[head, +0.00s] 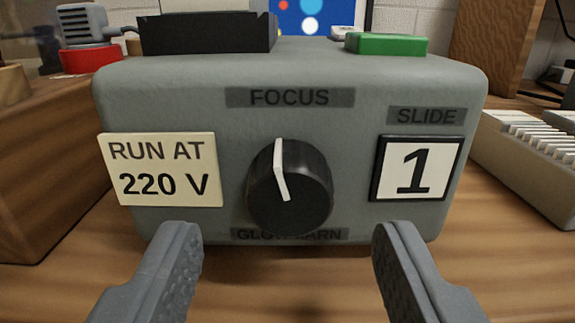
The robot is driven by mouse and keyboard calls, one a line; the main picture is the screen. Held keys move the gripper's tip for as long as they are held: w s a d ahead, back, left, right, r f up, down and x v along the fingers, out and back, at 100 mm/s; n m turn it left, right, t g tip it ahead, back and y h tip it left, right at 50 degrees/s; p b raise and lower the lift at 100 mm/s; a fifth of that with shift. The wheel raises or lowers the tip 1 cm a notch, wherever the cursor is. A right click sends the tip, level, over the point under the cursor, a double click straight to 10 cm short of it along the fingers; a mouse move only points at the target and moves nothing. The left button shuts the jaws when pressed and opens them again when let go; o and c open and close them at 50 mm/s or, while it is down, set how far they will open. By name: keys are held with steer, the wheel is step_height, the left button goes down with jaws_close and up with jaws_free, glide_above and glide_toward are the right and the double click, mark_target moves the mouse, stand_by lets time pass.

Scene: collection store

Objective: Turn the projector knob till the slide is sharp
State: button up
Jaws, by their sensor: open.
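The grey projector (350,80) stands on the wooden table and faces me. Its round black knob (312,190) is on the front under the label FOCUS (290,97). The knob's white pointer line aims up, leaning slightly left. My gripper (288,235) is open, with one finger at the lower left and one at the lower right, in front of the knob and apart from it. The slide picture (310,14), blue with white and coloured dots, shows only in part behind the projector, so I cannot judge its sharpness.
A plate reading RUN AT 220 V (163,170) is left of the knob, and a slide sign reading 1 (416,169) is right. A green block (386,43) and a black holder (207,34) are on top. A slide tray (535,150) lies right; a wooden box (45,170) stands left.

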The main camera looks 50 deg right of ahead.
mark_target(290, 190)
steer(key=shift+x, duration=1.35)
steer(key=c, duration=1)
steer(key=shift+o, duration=0.2)
steer(key=shift+r+m, duration=0.1)
steer(key=shift+m, duration=1.9)
